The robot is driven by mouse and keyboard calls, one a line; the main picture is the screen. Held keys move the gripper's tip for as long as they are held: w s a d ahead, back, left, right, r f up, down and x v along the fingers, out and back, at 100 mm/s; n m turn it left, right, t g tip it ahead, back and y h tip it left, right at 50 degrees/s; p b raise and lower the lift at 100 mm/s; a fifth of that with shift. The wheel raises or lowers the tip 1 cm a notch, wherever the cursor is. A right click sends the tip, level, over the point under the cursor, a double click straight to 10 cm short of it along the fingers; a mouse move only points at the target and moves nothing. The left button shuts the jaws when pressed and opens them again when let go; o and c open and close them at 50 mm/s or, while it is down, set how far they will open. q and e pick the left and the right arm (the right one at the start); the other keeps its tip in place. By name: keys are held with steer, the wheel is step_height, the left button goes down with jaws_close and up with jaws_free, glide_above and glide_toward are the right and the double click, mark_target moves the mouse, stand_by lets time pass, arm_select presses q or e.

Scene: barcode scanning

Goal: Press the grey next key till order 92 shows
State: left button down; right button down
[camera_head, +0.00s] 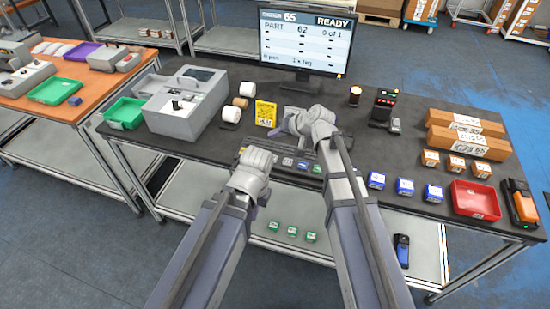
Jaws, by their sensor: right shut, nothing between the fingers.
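The monitor (305,42) stands at the back of the black table. A row of small keys lies between my arms: a greyish key (287,161), a blue key (302,165) and a green key (317,169). The key labels are too small to read. My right gripper (283,129) is shut and empty, behind the key row and in front of the monitor. My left gripper (256,156) is left of the keys; its fingers are mostly hidden by its wrist.
A yellow sign (265,113) and a grey label printer (187,102) stand left. Right are a dark scanner stand (382,107), long cardboard boxes (466,122), several small boxes, a red tray (475,199) and an orange handheld device (519,202). The front right tabletop is partly clear.

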mark_target(275, 160)
steer(key=shift+f, duration=0.1)
step_height(275, 160, down, 9)
steer(key=b, duration=0.9)
stand_by(1.8)
steer(key=shift+f+b, duration=0.25)
steer(key=shift+b, duration=0.1)
steer(key=shift+f+b, duration=0.4)
steer(key=shift+f, duration=0.05)
stand_by(0.5)
steer(key=shift+r, duration=0.15)
steer(key=shift+r+p, duration=0.75)
steer(key=shift+p, duration=0.1)
